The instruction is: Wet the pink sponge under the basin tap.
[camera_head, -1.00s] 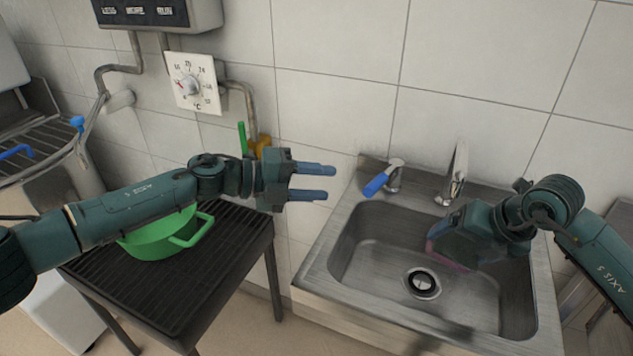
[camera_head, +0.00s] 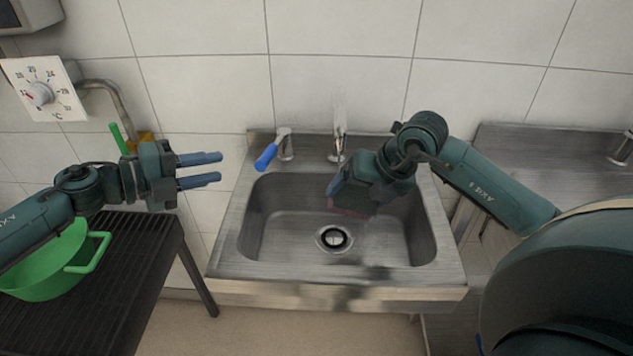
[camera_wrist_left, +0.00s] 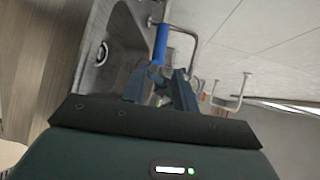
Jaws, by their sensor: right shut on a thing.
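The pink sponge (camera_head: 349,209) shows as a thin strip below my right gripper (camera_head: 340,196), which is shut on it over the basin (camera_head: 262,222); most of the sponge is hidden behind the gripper. The metal tap (camera_head: 338,146) stands at the back of the basin, just above and behind the right gripper. Its lever with a blue handle (camera_head: 267,157) is to the left of the spout. My left gripper (camera_head: 212,171) is open and empty, left of the basin. The blue handle also shows beyond the left fingers in the left wrist view (camera_wrist_left: 160,44). I cannot tell whether water is running.
A green pot (camera_head: 50,272) stands on a dark ribbed stand (camera_head: 135,262) at the left, below my left arm. A white temperature dial (camera_head: 40,94) is on the tiled wall. A steel counter (camera_head: 570,165) lies to the right. The drain (camera_head: 333,238) is uncovered.

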